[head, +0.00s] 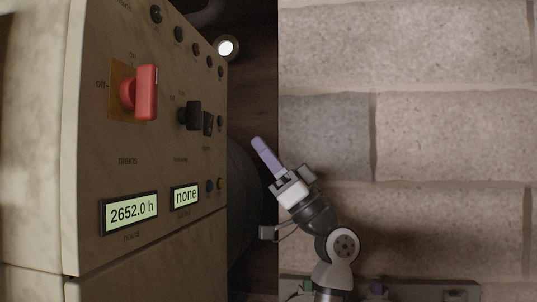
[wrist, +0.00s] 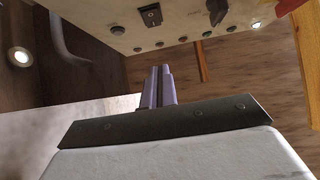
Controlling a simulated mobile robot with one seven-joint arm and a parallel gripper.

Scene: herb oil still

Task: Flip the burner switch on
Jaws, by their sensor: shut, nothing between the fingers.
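A beige control panel (head: 150,140) fills the left of the head view. A small black switch (head: 207,123) sits on it, right of a black knob (head: 190,115); their labels are too small to read, so I cannot tell for sure which is the burner switch. In the wrist view the black switch (wrist: 150,15) is at the top, ahead of the fingers. My gripper (head: 258,141) has purple fingers and is shut and empty, apart from the panel on its right. The shut fingers (wrist: 160,70) also show in the wrist view.
A red mains handle (head: 146,93) sits left of the knob, near "on" and "off" marks. Two displays (head: 128,212) read "2652.0 h" and "none". Several small round indicators line the panel's edge. A round lamp (head: 226,47) glows behind. A stone-block surface (head: 440,140) fills the right.

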